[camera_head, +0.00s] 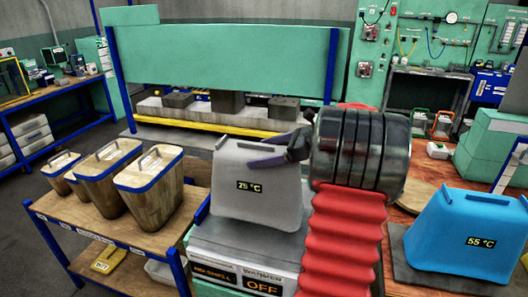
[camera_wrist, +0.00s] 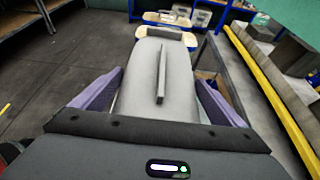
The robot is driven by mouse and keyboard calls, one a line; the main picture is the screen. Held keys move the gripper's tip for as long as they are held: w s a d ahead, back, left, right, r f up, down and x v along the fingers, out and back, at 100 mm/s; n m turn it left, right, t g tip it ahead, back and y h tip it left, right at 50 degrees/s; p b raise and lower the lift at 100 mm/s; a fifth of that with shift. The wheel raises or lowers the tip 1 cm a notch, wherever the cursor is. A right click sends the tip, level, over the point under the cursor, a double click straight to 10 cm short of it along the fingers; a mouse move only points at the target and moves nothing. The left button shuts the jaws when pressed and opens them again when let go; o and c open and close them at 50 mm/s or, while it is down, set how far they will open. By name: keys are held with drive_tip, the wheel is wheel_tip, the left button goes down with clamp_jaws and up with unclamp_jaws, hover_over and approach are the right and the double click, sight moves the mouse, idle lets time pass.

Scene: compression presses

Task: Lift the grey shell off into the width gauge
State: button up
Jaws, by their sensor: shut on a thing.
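The grey shell (camera_head: 255,190) carries a small display reading 25 °C and has a ridge-like handle on top. It sits upright at the front end of a grey station (camera_head: 240,245) with signs that include "OFF"; I cannot tell whether its base touches the station. My gripper (camera_head: 268,158) reaches it from the right. In the wrist view, the purple fingers of my gripper (camera_wrist: 160,78) stand either side of the grey shell (camera_wrist: 140,100), shut on it. The far finger is mostly hidden in the head view. I cannot make out the width gauge for certain.
A wooden-topped cart (camera_head: 75,208) at left holds several brown, blue-rimmed bins (camera_head: 150,185). A blue shell (camera_head: 465,225) marked 55 °C stands at right on a dark plate. A green press (camera_head: 220,65) with a yellow front rail is behind. Open floor lies at far left.

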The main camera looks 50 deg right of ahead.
sight(299, 164)
drive_tip(key=shift+f, duration=0.1)
drive_tip(key=shift+f, duration=3.3)
drive_tip(key=o, duration=1.4)
drive_tip(key=v, duration=1.3)
drive_tip(key=shift+s+d, duration=0.2)
drive_tip(key=shift+s, duration=0.15)
